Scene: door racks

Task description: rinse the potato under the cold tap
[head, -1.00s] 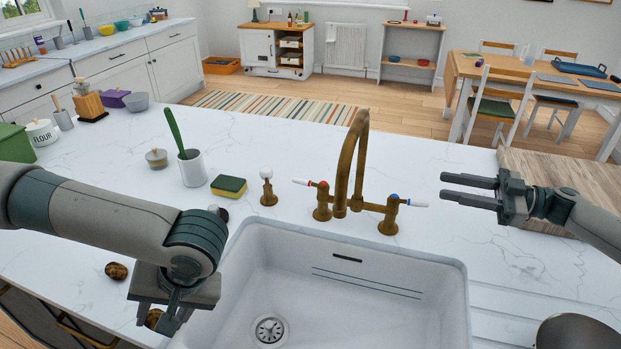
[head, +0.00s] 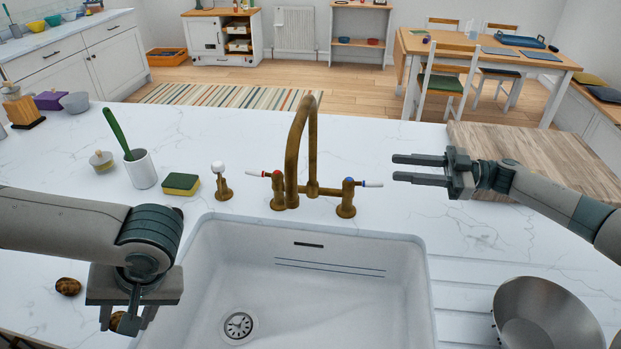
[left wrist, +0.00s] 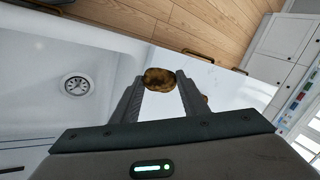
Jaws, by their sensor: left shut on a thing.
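A brown potato (left wrist: 160,79) is held between the fingertips of my left gripper in the left wrist view. In the head view my left gripper (head: 122,322) points down beside the sink's left edge, with the potato mostly hidden at its fingers. A second potato (head: 68,287) lies on the counter left of it. The brass tap spout (head: 300,140) arches behind the white sink (head: 330,255). The cold handle (head: 348,183), with a blue mark and white lever, is right of the spout; the red-marked hot handle (head: 278,175) is left. My right gripper (head: 396,168) is open and empty, right of the cold lever.
A yellow-green sponge (head: 181,184), a white pot with a green brush (head: 141,168) and a small brass fitting with a white knob (head: 221,182) stand behind the sink's left side. A metal pan (head: 545,315) sits right. A wooden board (head: 540,160) lies behind my right arm.

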